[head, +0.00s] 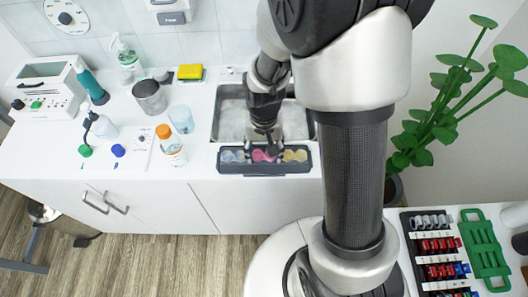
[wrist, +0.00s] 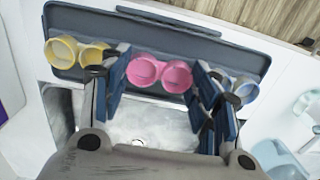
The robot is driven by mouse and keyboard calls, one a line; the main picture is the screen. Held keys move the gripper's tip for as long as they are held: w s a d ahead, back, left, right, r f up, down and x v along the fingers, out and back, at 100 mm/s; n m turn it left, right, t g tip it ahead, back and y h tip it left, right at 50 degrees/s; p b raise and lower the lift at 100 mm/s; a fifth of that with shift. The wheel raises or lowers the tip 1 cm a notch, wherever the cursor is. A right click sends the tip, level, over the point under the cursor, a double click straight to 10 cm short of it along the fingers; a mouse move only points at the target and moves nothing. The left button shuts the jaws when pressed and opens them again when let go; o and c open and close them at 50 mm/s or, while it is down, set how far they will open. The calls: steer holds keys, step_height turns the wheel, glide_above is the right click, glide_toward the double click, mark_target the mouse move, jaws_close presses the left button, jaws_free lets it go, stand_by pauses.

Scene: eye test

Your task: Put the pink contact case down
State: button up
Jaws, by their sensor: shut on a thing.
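The pink contact case (wrist: 161,73), two round cups joined, sits between the blue pads of my gripper (wrist: 160,80) in the wrist view. The pads close on it from both ends. In the head view the pink case (head: 262,156) shows at the middle of the dark grey tray (head: 265,170), below my gripper (head: 264,146). I cannot tell whether it touches the tray floor. A yellow case (head: 295,156) is in the tray to its right. A blue case (head: 232,156) is to its left, partly behind a finger in the wrist view (wrist: 240,88).
The tray lies at the counter's front edge, before a steel sink (head: 233,118). An orange-capped bottle (head: 171,148) and a blue cup (head: 181,119) stand left of it. A plant (head: 435,120) and a rack of coloured parts (head: 440,262) are at the right.

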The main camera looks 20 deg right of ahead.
steer(key=shift+f, duration=0.15)
steer(key=o, duration=0.4)
steer(key=shift+o, duration=0.2)
step_height(320, 180, up, 12)
steer(key=p, duration=0.5)
step_height(320, 180, up, 11)
steer(key=n+t, duration=0.2)
glide_above(264, 156)
steer(key=s, duration=0.6)
steer(key=s+r+n+t, duration=0.1)
steer(key=s+r+t, duration=0.1)
steer(key=s+r, duration=0.3)
steer(key=s, duration=0.4)
steer(key=shift+r+n+t, duration=0.15)
steer(key=shift+n+t, duration=0.15)
